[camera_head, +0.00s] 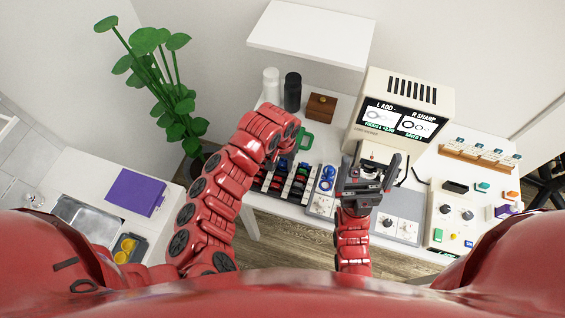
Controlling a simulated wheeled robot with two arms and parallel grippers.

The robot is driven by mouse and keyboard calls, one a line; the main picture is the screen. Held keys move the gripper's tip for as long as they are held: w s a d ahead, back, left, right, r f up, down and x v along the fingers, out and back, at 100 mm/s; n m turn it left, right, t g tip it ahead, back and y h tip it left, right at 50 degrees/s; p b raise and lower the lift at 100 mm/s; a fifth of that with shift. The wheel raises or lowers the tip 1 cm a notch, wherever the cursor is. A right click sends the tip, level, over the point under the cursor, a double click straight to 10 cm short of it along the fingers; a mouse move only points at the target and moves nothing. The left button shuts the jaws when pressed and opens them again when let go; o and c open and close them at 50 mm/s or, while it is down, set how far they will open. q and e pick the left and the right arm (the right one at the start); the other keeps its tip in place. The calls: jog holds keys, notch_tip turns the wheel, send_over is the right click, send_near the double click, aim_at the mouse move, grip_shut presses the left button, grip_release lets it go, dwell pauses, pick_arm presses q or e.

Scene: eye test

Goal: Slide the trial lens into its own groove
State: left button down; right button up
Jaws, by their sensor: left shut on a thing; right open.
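My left arm reaches over the back left of the white table. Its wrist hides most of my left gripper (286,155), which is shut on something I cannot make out. A green loop-shaped thing (308,140) shows beside the wrist; I cannot tell if it is held. Below it lies a lens case (266,185) with dark and pale rows and several small coloured pieces. I cannot pick out the trial lens or its own groove. My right gripper (374,165) is open and appears empty, in front of the cream machine (398,100) with a lit screen.
A blue piece (327,178) stands on a grey plate right of the case. A black bottle (292,92), a white bottle (271,85) and a brown box (321,106) stand behind. A knobbed panel (447,236) and small coloured blocks crowd the right side.

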pick_arm(q)
jog(key=shift+f+b, duration=0.3)
jog(key=shift+f, duration=0.15)
jog(key=shift+c, duration=1.6)
grip_release()
